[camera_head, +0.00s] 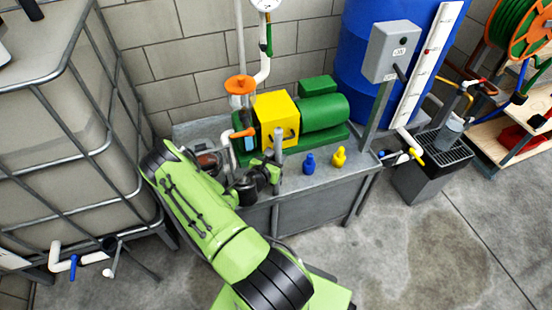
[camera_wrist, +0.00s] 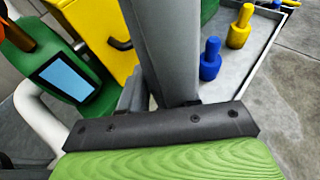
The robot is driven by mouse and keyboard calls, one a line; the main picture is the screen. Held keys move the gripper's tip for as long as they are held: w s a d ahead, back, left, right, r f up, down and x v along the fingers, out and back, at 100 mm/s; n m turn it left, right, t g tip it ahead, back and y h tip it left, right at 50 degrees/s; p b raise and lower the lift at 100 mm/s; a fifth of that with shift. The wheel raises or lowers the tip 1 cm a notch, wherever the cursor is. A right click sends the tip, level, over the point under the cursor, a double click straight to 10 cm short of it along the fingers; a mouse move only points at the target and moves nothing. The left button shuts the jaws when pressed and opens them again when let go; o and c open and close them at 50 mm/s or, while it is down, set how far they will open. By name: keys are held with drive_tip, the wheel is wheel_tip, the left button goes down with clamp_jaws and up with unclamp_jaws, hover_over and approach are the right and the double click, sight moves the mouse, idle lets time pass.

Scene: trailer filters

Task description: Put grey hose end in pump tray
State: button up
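The pump tray (camera_head: 330,178) is the grey metal bench top under the yellow-and-green pump (camera_head: 322,112). Its right end also shows in the wrist view (camera_wrist: 262,45). My green arm reaches over the tray's front left. I cannot tell whether the fingers are apart or hold anything. I cannot surely pick out the grey hose end; a grey cylinder (camera_head: 450,131) stands on the grated box at right.
A blue plug (camera_head: 309,163) and a yellow plug (camera_head: 339,157) stand on the tray's right part. A caged tank (camera_head: 60,130) is at left. A grey switch box on a post (camera_head: 392,52) rises at the tray's right. Concrete floor (camera_head: 430,240) at front right is clear.

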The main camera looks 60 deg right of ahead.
drive_tip(key=o, duration=0.4)
drive_tip(key=shift+r, duration=0.1)
drive_tip(key=w+a+r+m+y+p, duration=0.1)
drive_tip(key=w+a+r+m+y, duration=0.15)
drive_tip(key=a+r+m, duration=0.5)
drive_tip(key=w+a+r+m+t+y, duration=0.1)
drive_tip(key=a+r+m+y, duration=0.35)
drive_tip(key=a, duration=0.65)
drive_tip(key=w+a+r+m+y+p, duration=0.1)
drive_tip(key=a+r+m+y, duration=0.1)
drive_tip(key=a+r+m, duration=0.55)
drive_tip(key=s+a+r+t+y, duration=0.2)
drive_tip(key=s+a+r, duration=0.1)
drive_tip(key=a+r, duration=0.3)
drive_tip(key=s+a+r+n+t+y, duration=0.1)
drive_tip(key=s+a+r+t+y, duration=0.1)
drive_tip(key=a+r, duration=0.4)
drive_tip(key=s+a+y, duration=0.1)
drive_tip(key=s+a, duration=0.1)
drive_tip(key=a, duration=0.1)
drive_tip(key=shift+s+a+r+t, duration=0.15)
drive_tip(key=shift+s+a+t, duration=0.1)
drive_tip(key=shift+s+t, duration=0.05)
drive_tip(key=shift+n, duration=0.25)
